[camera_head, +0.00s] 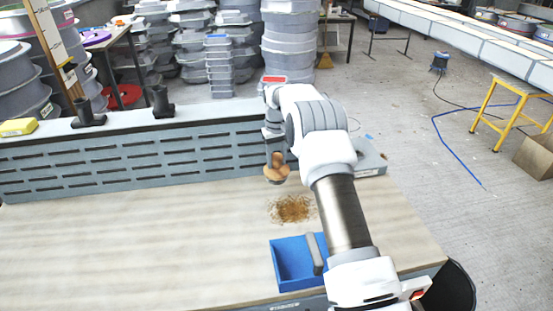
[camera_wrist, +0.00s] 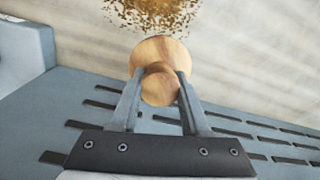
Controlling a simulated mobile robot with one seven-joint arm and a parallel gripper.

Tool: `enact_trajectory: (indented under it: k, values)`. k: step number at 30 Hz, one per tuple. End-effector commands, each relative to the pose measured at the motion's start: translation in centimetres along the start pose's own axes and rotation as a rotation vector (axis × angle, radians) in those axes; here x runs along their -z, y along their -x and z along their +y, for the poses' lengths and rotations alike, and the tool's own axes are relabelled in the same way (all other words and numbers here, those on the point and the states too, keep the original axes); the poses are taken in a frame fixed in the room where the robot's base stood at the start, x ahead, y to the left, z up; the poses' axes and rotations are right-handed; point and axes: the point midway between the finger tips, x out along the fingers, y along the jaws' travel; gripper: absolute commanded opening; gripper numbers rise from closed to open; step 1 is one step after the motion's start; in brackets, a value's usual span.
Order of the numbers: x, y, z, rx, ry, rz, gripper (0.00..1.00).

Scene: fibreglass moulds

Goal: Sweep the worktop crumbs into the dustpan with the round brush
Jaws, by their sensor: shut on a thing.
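The round brush (camera_head: 277,176) has a wooden knob and a round wooden head. My gripper (camera_head: 274,158) is shut on its knob, near the slotted back panel. In the wrist view the brush head (camera_wrist: 160,52) shows between my gripper's fingers (camera_wrist: 160,92); its bristles are hidden. A patch of brown crumbs (camera_head: 291,209) lies on the worktop in front of the brush, apart from it. The crumbs also show at the top of the wrist view (camera_wrist: 152,14). The blue dustpan (camera_head: 296,265) with a grey handle sits at the worktop's front edge, partly behind my arm.
The worktop (camera_head: 120,240) is bare to the left. A slotted grey panel (camera_head: 130,155) rises along its back edge. A grey box (camera_head: 370,158) stands at the back right, beyond my arm. A yellow sponge-like block (camera_head: 18,127) sits on the ledge at left.

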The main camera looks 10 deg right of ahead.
Motion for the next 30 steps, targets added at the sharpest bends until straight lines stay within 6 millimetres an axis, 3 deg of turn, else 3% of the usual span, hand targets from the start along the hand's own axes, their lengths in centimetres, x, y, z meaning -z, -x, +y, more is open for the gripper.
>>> enact_trajectory:
  k: [16,30]
  values:
    - [-0.1,-4.6,0.0,0.0,0.0,-0.001,0.01]
    - [0.0,-4.7,0.0,0.0,0.0,0.001,0.01]
